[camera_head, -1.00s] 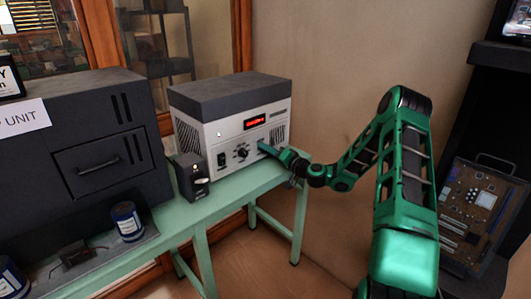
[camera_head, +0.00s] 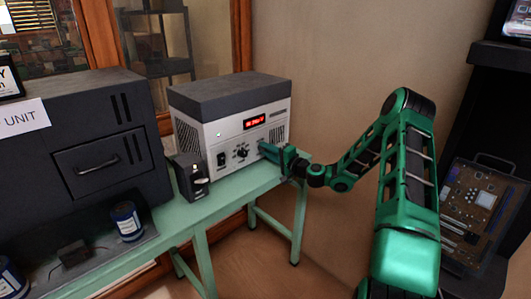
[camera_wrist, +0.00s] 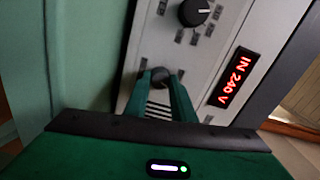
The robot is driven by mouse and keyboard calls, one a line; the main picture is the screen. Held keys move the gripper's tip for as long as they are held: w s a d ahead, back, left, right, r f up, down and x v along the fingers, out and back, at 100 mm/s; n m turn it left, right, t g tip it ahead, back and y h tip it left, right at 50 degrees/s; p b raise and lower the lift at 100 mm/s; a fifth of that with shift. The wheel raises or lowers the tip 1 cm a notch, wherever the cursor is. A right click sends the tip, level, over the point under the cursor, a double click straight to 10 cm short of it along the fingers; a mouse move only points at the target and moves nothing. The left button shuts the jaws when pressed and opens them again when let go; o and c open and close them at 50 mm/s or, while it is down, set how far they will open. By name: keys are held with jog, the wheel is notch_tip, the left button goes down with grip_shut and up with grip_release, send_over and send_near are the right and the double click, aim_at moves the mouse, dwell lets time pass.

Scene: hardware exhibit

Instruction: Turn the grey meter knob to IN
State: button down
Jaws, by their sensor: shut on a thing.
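The meter unit (camera_head: 212,135) is a white-fronted box with a dark top on the green bench. Its red display (camera_head: 255,122) reads "IN 240 V" in the wrist view (camera_wrist: 237,78). The small grey meter knob (camera_wrist: 160,74) sits between the fingertips of my gripper (camera_wrist: 161,84), which is shut on it. In the head view my gripper (camera_head: 264,149) reaches the panel from the right and hides that knob. A larger black knob with a white pointer (camera_wrist: 194,11) is apart from my fingers; it also shows in the head view (camera_head: 241,152).
A small dark box (camera_head: 189,178) stands on the green bench (camera_head: 228,195) in front of the unit. A large dark cabinet (camera_head: 100,140) and a blue-labelled can (camera_head: 127,221) are at left. A circuit board case (camera_head: 480,213) is at right.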

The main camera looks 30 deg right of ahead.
jog(key=shift+d+f, duration=0.2)
jog(key=c, duration=1.5)
grip_release()
jog(key=shift+r, duration=0.1)
jog(key=shift+s, duration=0.1)
jog(key=v, duration=1)
jog(key=shift+s, duration=0.25)
jog(key=shift+s, duration=0.1)
